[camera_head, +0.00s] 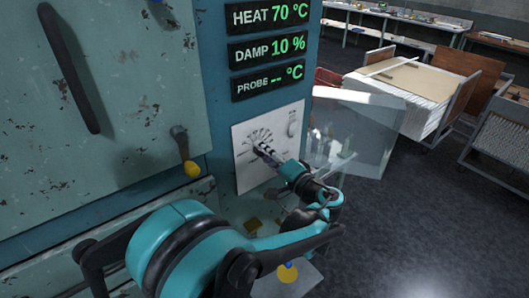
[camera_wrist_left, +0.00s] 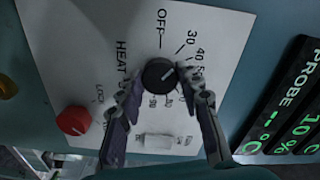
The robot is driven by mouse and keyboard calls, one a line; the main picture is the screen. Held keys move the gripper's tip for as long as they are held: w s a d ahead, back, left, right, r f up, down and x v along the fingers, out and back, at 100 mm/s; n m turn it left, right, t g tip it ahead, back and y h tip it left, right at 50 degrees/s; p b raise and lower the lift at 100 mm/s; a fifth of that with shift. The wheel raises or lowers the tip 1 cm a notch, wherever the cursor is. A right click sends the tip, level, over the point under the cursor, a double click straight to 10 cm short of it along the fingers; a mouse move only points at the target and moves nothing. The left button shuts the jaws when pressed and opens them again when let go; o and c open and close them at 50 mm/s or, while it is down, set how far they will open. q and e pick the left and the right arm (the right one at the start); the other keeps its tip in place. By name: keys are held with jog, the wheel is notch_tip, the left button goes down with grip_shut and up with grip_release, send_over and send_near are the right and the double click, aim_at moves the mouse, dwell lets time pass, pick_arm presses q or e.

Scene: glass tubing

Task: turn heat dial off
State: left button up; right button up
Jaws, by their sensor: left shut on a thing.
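The heat dial, a round black knob (camera_wrist_left: 158,73), sits on a white panel (camera_head: 245,180), which also shows in the left wrist view (camera_wrist_left: 75,45). Its scale reads OFF, 30, 40 and further marks. A pale line on the knob points toward the upper right of the wrist view, not at OFF. My left gripper (camera_wrist_left: 160,82) has its fingers on both sides of the knob, shut on it. In the head view the gripper (camera_head: 265,150) hides most of the dial. The heat display (camera_head: 268,13) reads 70 °C.
A red knob (camera_wrist_left: 73,120) and a pale switch (camera_wrist_left: 158,142) are near the dial. The damp display (camera_head: 268,51) reads 10 %. A clear glass-like panel (camera_head: 350,130) stands right of my gripper. A yellow-tipped lever (camera_head: 185,150) is to the left. Carts stand farther right.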

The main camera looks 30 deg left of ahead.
pick_arm(q)
jog(key=shift+n, duration=4.2)
jog(key=shift+f, duration=0.1)
jog(key=o, duration=1.2)
jog(key=shift+c, duration=0.2)
jog(key=shift+d, duration=0.1)
jog(key=v, duration=1.1)
jog(key=shift+s+d, duration=0.15)
jog(key=shift+d, duration=0.25)
